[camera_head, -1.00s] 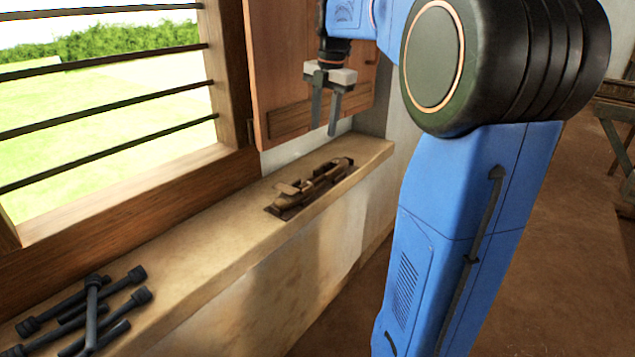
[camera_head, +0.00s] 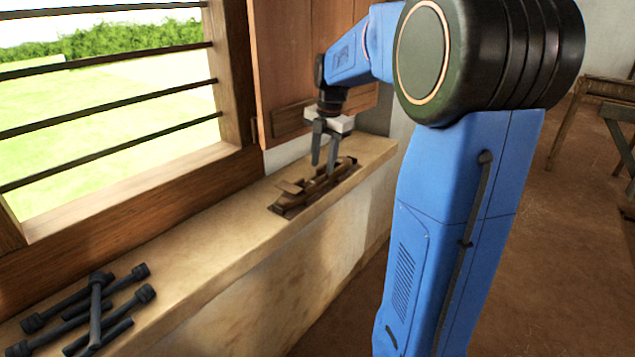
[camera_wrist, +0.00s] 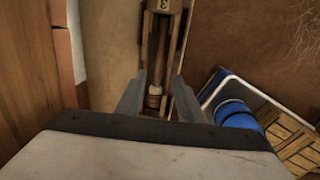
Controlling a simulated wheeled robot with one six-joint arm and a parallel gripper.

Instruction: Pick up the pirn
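A brown wooden holder (camera_head: 289,211), long and narrow, lies on the window sill and shows in the wrist view (camera_wrist: 162,45) with a label marked 3. A slim piece with a pale ringed end, which looks like the pirn (camera_wrist: 154,92), lies lengthwise in it. My gripper (camera_head: 324,168) points down over the far half of the holder. In the wrist view my gripper (camera_wrist: 158,88) is open, with one finger on each side of the pirn's line and a gap to each. I cannot tell how far the fingertips reach down beside it.
Several dark rods with knobbed ends (camera_head: 96,310) lie piled on the near end of the sill (camera_head: 185,235). A barred window is at left, and a wooden shutter (camera_head: 295,70) stands close behind my gripper. The sill between the rods and the holder is clear.

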